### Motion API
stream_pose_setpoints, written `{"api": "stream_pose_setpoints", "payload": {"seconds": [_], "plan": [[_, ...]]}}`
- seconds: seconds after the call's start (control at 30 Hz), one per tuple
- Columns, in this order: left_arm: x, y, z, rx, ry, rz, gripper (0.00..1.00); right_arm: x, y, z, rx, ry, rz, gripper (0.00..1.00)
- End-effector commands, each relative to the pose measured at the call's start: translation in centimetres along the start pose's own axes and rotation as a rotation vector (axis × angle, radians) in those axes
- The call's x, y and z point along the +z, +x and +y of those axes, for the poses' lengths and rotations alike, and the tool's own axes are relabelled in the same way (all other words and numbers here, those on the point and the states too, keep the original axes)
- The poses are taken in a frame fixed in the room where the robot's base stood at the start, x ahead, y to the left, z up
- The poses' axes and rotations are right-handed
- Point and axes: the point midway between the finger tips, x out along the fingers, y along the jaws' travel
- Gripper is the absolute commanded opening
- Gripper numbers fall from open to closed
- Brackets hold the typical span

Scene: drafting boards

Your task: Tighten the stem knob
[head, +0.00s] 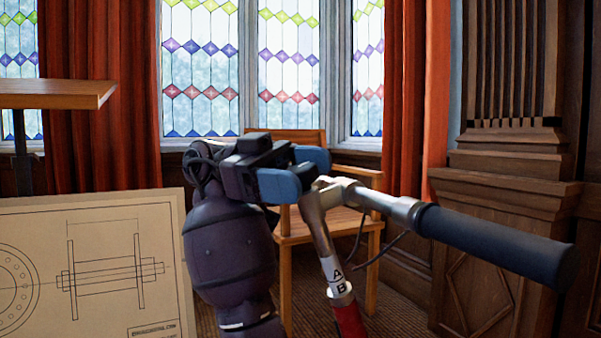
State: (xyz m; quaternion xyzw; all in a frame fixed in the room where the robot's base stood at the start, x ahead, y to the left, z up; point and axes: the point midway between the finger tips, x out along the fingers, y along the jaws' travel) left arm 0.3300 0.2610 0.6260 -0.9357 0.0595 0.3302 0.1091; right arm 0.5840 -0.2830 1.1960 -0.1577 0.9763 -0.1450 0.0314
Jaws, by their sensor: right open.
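My right gripper (303,172) is open, its two blue fingertips apart at the top of the silver stem (317,228). The nearer fingertip overlaps the stem's top edge in the picture; I cannot tell whether it touches. The stem stands tilted, with a white band marked A and B, above a red tube (348,320). I cannot make out the stem knob clearly; the fingertips may hide it. A silver handlebar (385,203) runs right from the stem top to a dark grip (497,240). My left gripper is not in view.
A drafting board (95,205) with a technical drawing leans at the lower left, below a wooden tabletop (55,94). A wooden chair (294,228) stands behind the stem. Dark cables hang below the handlebar. Carved wood panelling (515,185) fills the right side.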

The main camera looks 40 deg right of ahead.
Motion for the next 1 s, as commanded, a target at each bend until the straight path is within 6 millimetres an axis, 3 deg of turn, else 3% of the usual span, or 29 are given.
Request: {"api": "stream_pose_setpoints", "payload": {"seconds": [0.23,0.43,1.0], "plan": [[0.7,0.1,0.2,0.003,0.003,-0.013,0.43,0.3,-0.5,0.1,-0.001,-0.002,0.001,0.72],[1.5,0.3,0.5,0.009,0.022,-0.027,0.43,0.7,-2.3,0.1,-0.003,-0.003,0.006,0.72],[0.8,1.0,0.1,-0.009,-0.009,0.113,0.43,0.9,-6.9,0.1,-0.005,-0.002,0.009,0.72]]}}
